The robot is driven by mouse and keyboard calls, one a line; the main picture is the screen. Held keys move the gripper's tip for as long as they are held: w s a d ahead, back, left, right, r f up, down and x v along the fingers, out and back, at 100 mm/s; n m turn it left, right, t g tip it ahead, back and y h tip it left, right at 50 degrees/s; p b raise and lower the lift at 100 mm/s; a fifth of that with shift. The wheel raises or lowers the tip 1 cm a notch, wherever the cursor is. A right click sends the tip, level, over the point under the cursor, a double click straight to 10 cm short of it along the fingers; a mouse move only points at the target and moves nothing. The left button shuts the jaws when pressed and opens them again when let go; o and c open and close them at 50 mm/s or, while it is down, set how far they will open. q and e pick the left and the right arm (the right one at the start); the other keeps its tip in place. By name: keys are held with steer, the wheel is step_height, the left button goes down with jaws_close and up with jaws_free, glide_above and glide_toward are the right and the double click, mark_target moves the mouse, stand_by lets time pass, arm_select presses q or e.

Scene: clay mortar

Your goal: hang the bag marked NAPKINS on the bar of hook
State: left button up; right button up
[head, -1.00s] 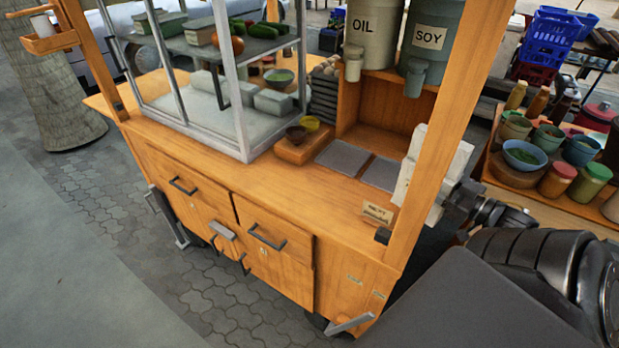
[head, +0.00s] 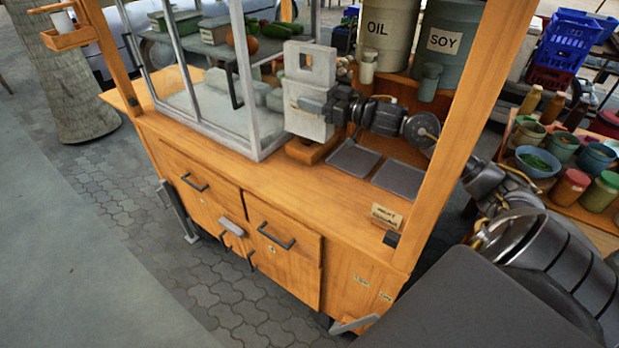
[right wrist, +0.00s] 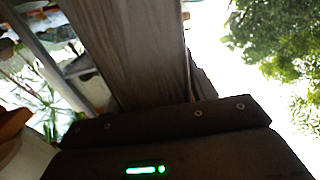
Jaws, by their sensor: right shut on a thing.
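My right gripper (head: 322,106) is shut on a white, flat bag (head: 301,123) with a rectangular opening near its top. It holds the bag upright above the cart's counter, at the right end of the glass case. No lettering is readable on the bag, so I cannot confirm the NAPKINS mark. I cannot make out the hook or its bar in either view. The right wrist view shows a dark riveted edge and a blurred grey-brown upright surface; the gripper's fingertips do not show there. My left gripper is not in view.
The wooden cart (head: 300,189) has a glass case (head: 247,90) and a front-right post (head: 449,150), with my right arm reaching behind the post. OIL (head: 386,32) and SOY (head: 449,48) containers stand at the back. Two grey plates (head: 399,180) lie on the counter.

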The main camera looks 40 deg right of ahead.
stand_by(0.3)
step_height(320, 180, down, 17)
steer(key=p, duration=0.2)
steer(key=shift+f, duration=0.2)
stand_by(0.3)
steer(key=shift+f, duration=0.15)
steer(key=o, duration=1.3)
steer(key=shift+f, duration=0.1)
